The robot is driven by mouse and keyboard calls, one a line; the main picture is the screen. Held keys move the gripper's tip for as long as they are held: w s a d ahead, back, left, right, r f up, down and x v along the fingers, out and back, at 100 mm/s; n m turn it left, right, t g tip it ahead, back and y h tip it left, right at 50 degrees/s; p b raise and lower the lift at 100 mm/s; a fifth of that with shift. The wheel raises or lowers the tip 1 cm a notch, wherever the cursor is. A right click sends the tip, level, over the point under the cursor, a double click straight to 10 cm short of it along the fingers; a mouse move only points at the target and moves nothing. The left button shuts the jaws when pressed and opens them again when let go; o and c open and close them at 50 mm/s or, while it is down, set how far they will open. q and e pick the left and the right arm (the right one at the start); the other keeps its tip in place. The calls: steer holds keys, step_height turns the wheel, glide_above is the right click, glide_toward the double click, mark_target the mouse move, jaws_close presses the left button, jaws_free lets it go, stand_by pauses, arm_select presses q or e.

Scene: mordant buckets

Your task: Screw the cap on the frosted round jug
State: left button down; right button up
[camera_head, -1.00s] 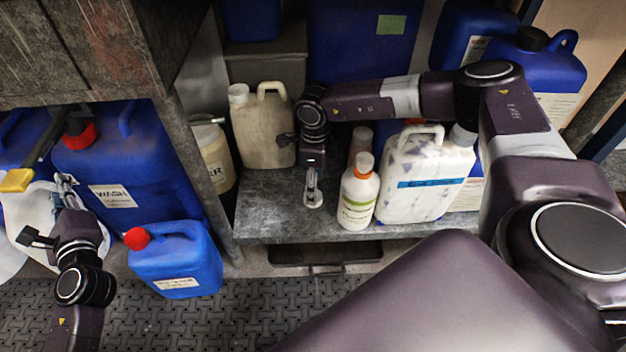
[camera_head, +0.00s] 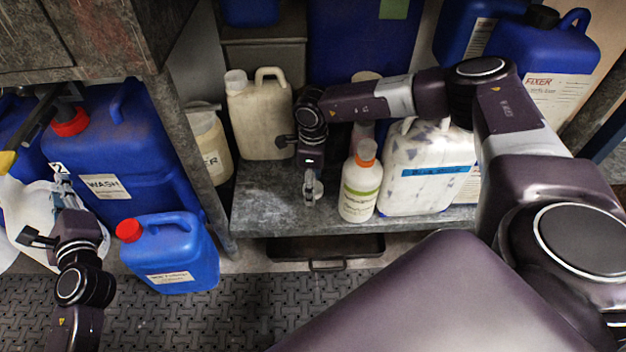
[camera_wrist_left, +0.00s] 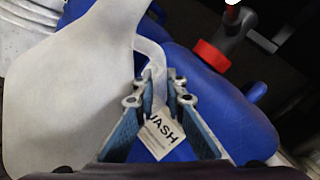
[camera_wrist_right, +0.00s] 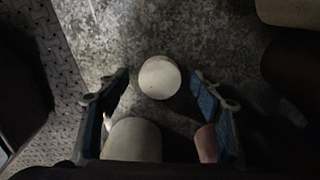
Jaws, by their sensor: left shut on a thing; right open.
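The frosted round jug (camera_head: 30,205) is whitish and stands at the far left in the head view, partly hidden by my left arm. In the left wrist view the jug (camera_wrist_left: 65,90) fills the left side. My left gripper (camera_head: 62,182) is shut on its handle (camera_wrist_left: 155,65). The jug's mouth is not clear to me. A round white cap (camera_wrist_right: 160,77) lies on the grey shelf in the right wrist view. My right gripper (camera_wrist_right: 160,90) is open, its fingers on either side of the cap and apart from it. In the head view my right gripper (camera_head: 312,188) points down at the shelf.
A white bottle with an orange cap (camera_head: 360,190) and a stained white jug (camera_head: 428,180) stand just right of my right gripper. A beige jug (camera_head: 258,120) is behind it. A blue WASH canister (camera_head: 140,170) and a small blue jug (camera_head: 170,255) stand at left.

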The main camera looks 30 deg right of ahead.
steer(key=c, duration=0.8)
arm_select(q)
steer(key=shift+r, duration=0.1)
arm_select(e)
steer(key=shift+r, duration=0.1)
